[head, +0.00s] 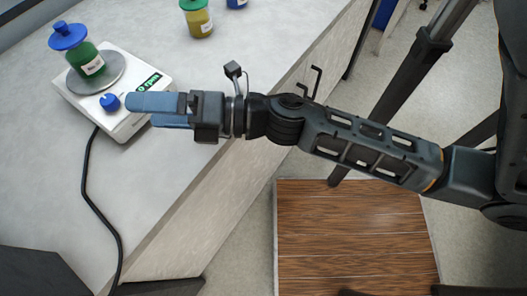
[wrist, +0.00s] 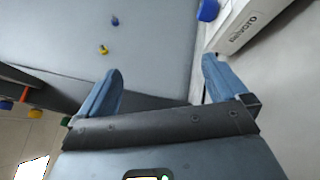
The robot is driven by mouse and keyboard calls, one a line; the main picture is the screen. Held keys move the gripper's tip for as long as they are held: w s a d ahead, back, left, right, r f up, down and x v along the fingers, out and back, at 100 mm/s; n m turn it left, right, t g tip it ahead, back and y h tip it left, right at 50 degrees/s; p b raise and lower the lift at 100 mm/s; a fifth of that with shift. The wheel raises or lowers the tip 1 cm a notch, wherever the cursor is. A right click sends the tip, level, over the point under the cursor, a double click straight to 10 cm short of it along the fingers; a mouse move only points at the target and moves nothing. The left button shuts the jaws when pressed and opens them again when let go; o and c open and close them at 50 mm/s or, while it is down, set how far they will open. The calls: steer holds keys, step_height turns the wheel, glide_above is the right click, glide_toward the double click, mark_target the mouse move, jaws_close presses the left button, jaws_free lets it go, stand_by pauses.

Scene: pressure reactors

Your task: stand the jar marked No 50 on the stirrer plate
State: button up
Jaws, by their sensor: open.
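The stirrer plate (head: 112,112) is a white box with a round grey top (head: 113,75), a blue knob and a dark display, at the left in the head view. A green jar (head: 88,62) with a blue lid and white label stands upright on its round top. Its label is too small to read, so I cannot tell whether it is No 50. My gripper (head: 130,110) is beside the stirrer's front right edge, apart from the jar. In the wrist view my gripper (wrist: 160,75) is open and empty, with the stirrer's white side (wrist: 245,30) beyond the right finger.
A yellow jar (head: 199,20) with a green lid stands further along the bench (head: 205,80), beside a partly cut-off blue object (head: 236,3). The bench between stirrer and yellow jar is clear.

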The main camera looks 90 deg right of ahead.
steer(key=s+a+f+m+g, duration=0.1)
steer(key=s+a+m+g, duration=0.1)
steer(key=s+m, duration=0.6)
steer(key=s+a+f+m+g, duration=0.1)
steer(key=s+a+m, duration=0.4)
steer(key=m, duration=0.9)
steer(key=s+g, duration=0.1)
steer(key=s, duration=0.2)
steer(key=shift+s+g, duration=0.3)
steer(key=shift+s, duration=0.05)
steer(key=shift+a, duration=0.1)
steer(key=shift+c, duration=0.3)
